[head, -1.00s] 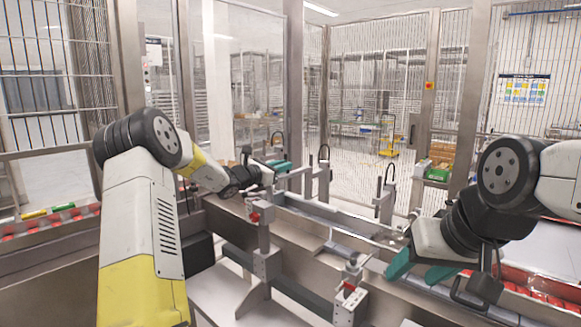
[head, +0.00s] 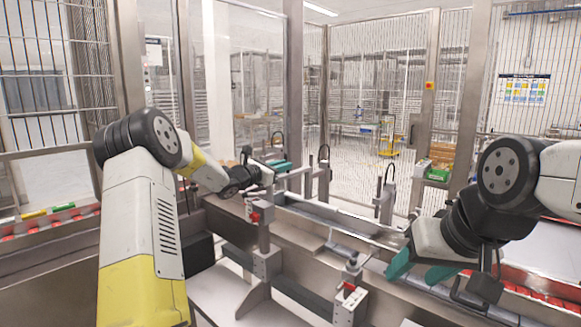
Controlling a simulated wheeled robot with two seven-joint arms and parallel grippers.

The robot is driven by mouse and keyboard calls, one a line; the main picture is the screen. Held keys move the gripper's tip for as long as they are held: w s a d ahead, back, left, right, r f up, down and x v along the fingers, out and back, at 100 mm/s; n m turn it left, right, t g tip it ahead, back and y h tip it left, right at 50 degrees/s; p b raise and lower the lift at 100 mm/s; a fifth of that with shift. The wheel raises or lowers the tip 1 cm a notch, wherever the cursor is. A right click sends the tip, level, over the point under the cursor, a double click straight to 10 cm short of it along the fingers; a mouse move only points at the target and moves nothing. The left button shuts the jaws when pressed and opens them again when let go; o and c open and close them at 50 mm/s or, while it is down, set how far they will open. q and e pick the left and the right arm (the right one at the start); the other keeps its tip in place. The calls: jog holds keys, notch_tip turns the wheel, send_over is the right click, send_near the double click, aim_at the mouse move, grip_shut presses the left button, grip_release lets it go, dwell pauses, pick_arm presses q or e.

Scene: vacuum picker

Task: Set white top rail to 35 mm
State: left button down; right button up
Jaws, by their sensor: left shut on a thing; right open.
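A pale rail (head: 345,230) runs along the machine from mid-left to the right, above a grey conveyor channel. I cannot tell for sure whether it is the white top rail. Upright posts with red-marked clamps stand on its near side, one at the left (head: 254,215) and one at the front (head: 350,288). No scale reading is legible. My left gripper (head: 278,166), with teal fingers, is shut on a small part at the far left end of the rail assembly; its wrist mostly hides that part. My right gripper (head: 420,270) is open and empty above the channel at the right.
Several black-handled posts, such as one at the back (head: 387,190), line the far side. Red items lie in a tray (head: 535,285) at the right and along the left edge (head: 45,222). Mesh fencing (head: 365,75) and metal posts close off the back.

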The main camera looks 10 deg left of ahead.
aim_at(282, 175)
pick_arm(q)
jog(key=shift+a+r, duration=0.1)
jog(key=shift+a, duration=0.1)
notch_tip(282, 175, down, 3)
jog(key=shift+f, duration=0.15)
jog(key=c, duration=1.5)
grip_release()
jog(key=v, duration=0.7)
jog(key=shift+s+a, duration=0.2)
jog(key=shift+s, duration=0.15)
